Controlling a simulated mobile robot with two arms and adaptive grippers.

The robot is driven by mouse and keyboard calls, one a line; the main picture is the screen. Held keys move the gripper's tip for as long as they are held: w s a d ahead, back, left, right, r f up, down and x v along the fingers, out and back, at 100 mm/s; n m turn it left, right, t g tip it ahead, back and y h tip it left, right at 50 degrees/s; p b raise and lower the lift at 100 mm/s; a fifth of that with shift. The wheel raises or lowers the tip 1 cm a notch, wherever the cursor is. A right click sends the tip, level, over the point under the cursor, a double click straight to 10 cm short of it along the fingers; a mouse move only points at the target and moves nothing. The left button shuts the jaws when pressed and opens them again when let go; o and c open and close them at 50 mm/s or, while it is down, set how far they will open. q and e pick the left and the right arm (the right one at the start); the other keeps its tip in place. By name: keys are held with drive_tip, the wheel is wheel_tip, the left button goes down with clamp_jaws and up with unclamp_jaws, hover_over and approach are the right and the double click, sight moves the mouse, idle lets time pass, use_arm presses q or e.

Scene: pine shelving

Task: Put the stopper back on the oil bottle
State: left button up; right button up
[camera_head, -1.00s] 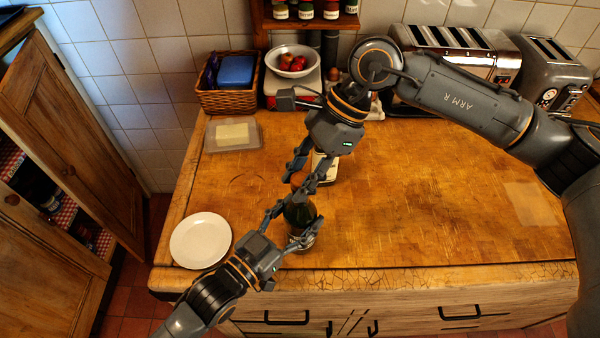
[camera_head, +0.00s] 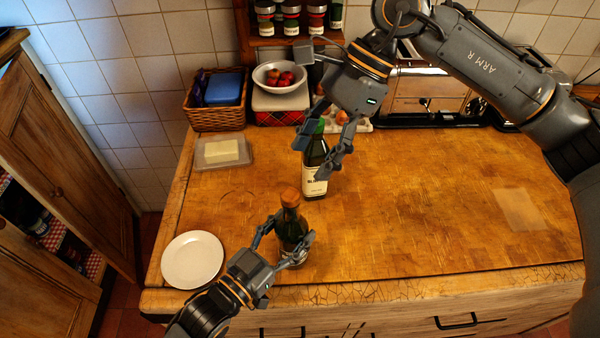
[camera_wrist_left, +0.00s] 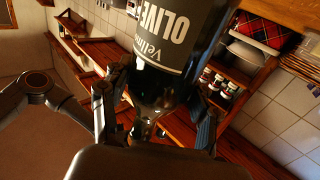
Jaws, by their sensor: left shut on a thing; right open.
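The dark green oil bottle (camera_head: 289,229) stands upright near the front edge of the worktop. Its orange-brown stopper (camera_head: 290,197) sits on top of the neck; how deep it is seated I cannot tell. My left gripper (camera_head: 294,227) is shut around the bottle. In the left wrist view the bottle's dark label (camera_wrist_left: 163,35) reads "OLIVE", and the fingers lie on both sides of the glass. My right gripper (camera_head: 322,158) is open above and behind the bottle, apart from the stopper.
A second dark bottle (camera_head: 315,181) with a white label stands behind, overlapped by my right fingers. A white plate (camera_head: 192,260) lies at the front left. A butter dish (camera_head: 221,152), basket (camera_head: 214,117) and toaster (camera_head: 424,91) stand farther back. The right side of the worktop is clear.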

drive_tip(key=shift+v, duration=1.35)
use_arm(q)
drive_tip(key=o, duration=1.8)
drive_tip(key=shift+c, duration=0.2)
drive_tip(key=v, duration=1.2)
